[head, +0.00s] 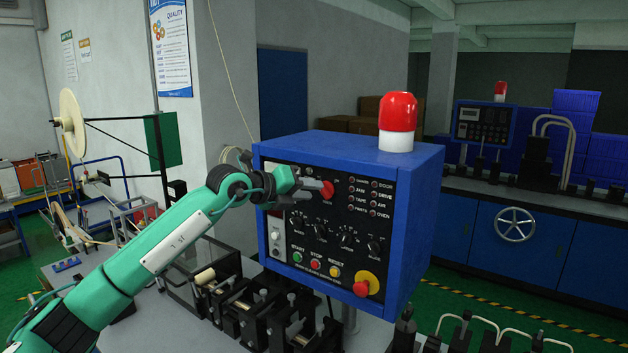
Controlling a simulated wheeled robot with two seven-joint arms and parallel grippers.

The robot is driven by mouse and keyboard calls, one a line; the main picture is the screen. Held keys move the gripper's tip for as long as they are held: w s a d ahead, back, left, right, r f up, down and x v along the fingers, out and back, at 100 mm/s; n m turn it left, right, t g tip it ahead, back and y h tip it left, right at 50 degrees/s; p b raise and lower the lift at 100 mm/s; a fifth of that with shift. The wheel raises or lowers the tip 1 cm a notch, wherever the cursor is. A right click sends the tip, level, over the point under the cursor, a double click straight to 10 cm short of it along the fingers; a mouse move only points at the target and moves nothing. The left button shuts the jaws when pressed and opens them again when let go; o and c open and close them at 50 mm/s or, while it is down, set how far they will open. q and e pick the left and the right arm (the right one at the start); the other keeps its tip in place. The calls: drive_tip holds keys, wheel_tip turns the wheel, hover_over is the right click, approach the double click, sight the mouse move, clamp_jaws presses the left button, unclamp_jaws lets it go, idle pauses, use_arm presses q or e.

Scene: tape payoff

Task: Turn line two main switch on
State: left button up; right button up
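A blue control box (424,215) with a black front panel stands in the middle of the head view. A red rotary knob (327,189) sits at the upper part of its panel, left of two columns of labelled lamps. My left gripper (313,186) reaches in from the left, with its fingertips at the red knob. The fingers look close around or against the knob, but their gap is too small to make out. The gripper and wrist hide the panel's upper left. No line number is readable on the box. My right gripper is not in view.
Lower on the panel are black dials (321,230), green, red and yellow buttons (315,264), and a red stop knob on yellow (361,288). A red beacon (397,122) tops the box. Black machine parts (250,310) stand below. Another blue control panel (483,123) is farther back right.

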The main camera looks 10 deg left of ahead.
sight(324, 191)
use_arm(q)
drive_tip(key=shift+p+x, duration=0.3)
drive_tip(key=shift+x, duration=0.85)
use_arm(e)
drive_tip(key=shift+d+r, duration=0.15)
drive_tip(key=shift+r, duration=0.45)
